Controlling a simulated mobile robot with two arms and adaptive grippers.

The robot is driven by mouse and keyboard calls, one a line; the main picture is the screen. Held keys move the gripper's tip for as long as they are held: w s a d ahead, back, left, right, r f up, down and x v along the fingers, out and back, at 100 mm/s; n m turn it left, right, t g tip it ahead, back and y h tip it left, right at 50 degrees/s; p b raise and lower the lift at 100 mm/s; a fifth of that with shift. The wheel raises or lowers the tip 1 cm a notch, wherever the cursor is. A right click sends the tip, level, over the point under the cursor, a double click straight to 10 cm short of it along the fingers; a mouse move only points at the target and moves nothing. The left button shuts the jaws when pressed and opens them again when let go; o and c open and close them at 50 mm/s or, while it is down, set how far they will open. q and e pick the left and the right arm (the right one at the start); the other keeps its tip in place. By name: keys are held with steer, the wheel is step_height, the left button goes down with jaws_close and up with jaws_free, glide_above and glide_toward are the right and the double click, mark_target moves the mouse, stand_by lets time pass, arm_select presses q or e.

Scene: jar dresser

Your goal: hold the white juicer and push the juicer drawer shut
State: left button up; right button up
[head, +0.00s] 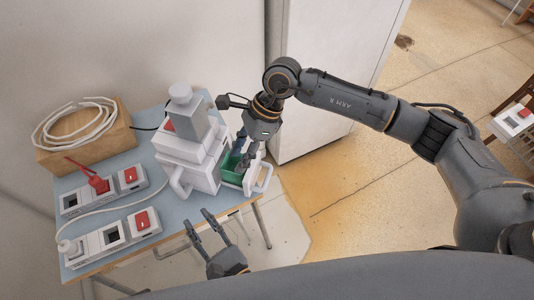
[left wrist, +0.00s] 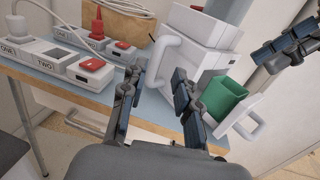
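The white juicer (head: 190,152) stands upright on the blue-topped table, with a loop handle (left wrist: 165,62) on its near side. Its drawer (head: 262,178) is pulled out to the right and holds a green bin (head: 234,168); the drawer's white handle (left wrist: 245,122) shows in the left wrist view. My left gripper (head: 211,226) is open and empty in front of the table edge, with the juicer's handle beyond its fingers (left wrist: 155,90). My right gripper (head: 244,152) is above the drawer at the juicer's right side, fingers apart; the head view partly hides them. It also shows in the left wrist view (left wrist: 290,46).
Socket boxes with red switches (head: 113,237) and a red plug (head: 98,184) lie on the table's left part. A wooden box (head: 85,140) with coiled white cable stands behind them. A white cabinet (head: 325,80) stands behind, right of the table.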

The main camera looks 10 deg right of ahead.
mark_target(176, 186)
arm_select(q)
steer(key=x, duration=1.3)
steer(key=shift+w+a, duration=0.15)
steer(key=shift+w, duration=0.2)
arm_select(e)
steer(key=d+f+n+t+h, duration=0.1)
steer(key=d+n+h, duration=0.2)
steer(key=d+h, duration=0.2)
steer(key=shift+s+d+t+h, duration=0.3)
steer(key=shift+s+d+t, duration=0.1)
steer(key=shift+d, duration=0.25)
arm_select(q)
jaws_close()
